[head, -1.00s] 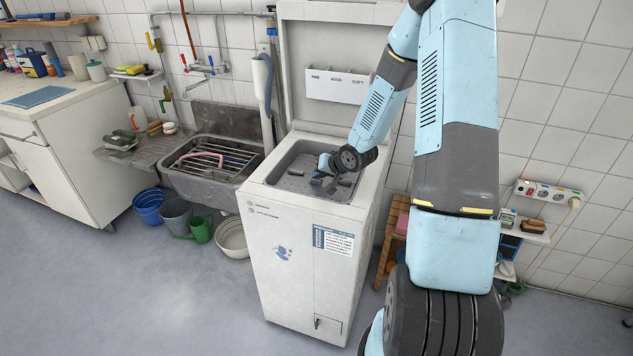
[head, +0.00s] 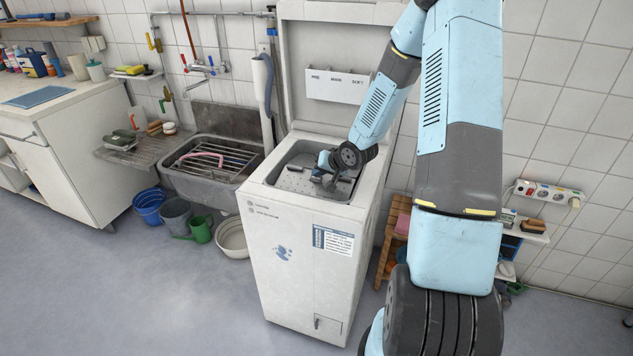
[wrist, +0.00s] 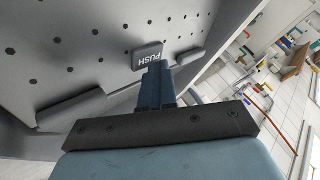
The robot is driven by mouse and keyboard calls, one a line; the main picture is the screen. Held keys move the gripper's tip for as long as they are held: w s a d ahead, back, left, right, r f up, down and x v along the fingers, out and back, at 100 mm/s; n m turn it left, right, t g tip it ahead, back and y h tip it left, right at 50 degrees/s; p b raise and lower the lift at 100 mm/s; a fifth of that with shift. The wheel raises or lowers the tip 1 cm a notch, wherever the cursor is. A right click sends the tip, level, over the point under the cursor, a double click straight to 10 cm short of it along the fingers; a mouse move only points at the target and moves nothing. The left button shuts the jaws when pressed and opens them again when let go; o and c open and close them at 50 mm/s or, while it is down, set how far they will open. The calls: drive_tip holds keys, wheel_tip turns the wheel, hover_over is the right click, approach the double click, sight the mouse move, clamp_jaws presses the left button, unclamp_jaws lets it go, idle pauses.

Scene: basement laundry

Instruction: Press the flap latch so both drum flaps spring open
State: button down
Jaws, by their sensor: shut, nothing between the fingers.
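The top-loading washer (head: 300,270) stands with its lid (head: 325,40) raised. Inside its top opening lies the perforated metal of the drum flaps (head: 290,180), which also fills the upper left of the wrist view (wrist: 95,45). No open gap between the flaps shows. The flap latch (wrist: 148,54) is a small grey tab marked PUSH. My gripper (head: 326,178) reaches down into the opening. In the wrist view its shut, empty fingers (wrist: 155,72) end right at the latch's lower edge and overlap it in the picture. I cannot tell whether they touch it.
The washer's rim (head: 262,182) surrounds the gripper closely. Raised grey bars (wrist: 72,107) lie on the drum metal. A sink (head: 205,180) with a rack stands left of the washer, with several buckets (head: 175,215) below. A wooden stool (head: 392,240) stands to the right.

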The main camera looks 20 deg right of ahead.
sight(319, 179)
drive_tip(key=shift+r, duration=2.5)
drive_tip(key=shift+s+d+r, duration=0.1)
drive_tip(key=shift+s+r, duration=0.1)
drive_tip(key=shift+r, duration=0.25)
drive_tip(key=s+d+r+n+g+h, duration=0.1)
drive_tip(key=s+d+r+h, duration=0.15)
drive_tip(key=s+r, duration=0.55)
drive_tip(key=s+d+r+n+h, duration=0.1)
drive_tip(key=s+r+h, duration=0.35)
drive_tip(key=r, duration=0.65)
drive_tip(key=s+a+r+y, duration=0.1)
drive_tip(key=s+r, duration=0.2)
drive_tip(key=s, duration=0.4)
drive_tip(key=s+a+r+g, duration=0.1)
drive_tip(key=s+a+r, duration=0.1)
drive_tip(key=s, duration=0.6)
drive_tip(key=s+a+r+n+y, duration=0.1)
drive_tip(key=s+r, duration=0.2)
drive_tip(key=s, duration=0.5)
drive_tip(key=shift+s+a+r+g+y, duration=0.15)
drive_tip(key=shift+s+r+g+y, duration=0.15)
drive_tip(key=shift+r, duration=0.1)
